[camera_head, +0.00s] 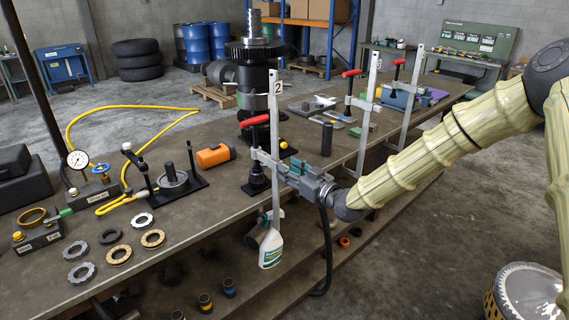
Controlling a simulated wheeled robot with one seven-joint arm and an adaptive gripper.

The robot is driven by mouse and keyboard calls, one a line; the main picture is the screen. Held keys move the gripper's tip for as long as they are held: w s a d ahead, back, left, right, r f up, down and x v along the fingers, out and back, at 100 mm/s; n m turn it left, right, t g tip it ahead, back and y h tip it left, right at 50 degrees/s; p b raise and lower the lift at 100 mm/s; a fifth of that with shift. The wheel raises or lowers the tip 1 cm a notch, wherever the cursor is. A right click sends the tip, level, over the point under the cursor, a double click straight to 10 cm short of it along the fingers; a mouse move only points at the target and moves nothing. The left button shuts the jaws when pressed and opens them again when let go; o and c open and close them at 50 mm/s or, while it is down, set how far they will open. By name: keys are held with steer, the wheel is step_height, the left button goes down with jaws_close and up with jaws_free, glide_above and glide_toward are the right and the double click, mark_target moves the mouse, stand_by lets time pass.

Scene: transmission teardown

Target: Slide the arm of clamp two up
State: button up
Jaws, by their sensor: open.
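Clamp two (276,118) is a tall upright steel bar with a "2" tag at its top, standing at the front edge of the bench. Its sliding arm (264,158) sits partway down the bar and reaches left. A screw with a red handle (255,120) stands at the arm's left end, above a dark foot. My gripper (286,170) comes in from the right, level with the sliding arm and close beside the bar. Its jaws are open. The fingers overlap the arm's right end in this view, so I cannot tell whether they touch it.
Two similar red-handled clamps (369,115) (408,105) stand farther right along the bench edge. A dark gear assembly (254,75) stands behind clamp two. A black cylinder (327,139) is near my gripper. A spray bottle (271,247) is below.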

mark_target(269, 161)
steer(key=shift+p+x, duration=0.3)
steer(key=shift+x, duration=1.1)
jaws_close()
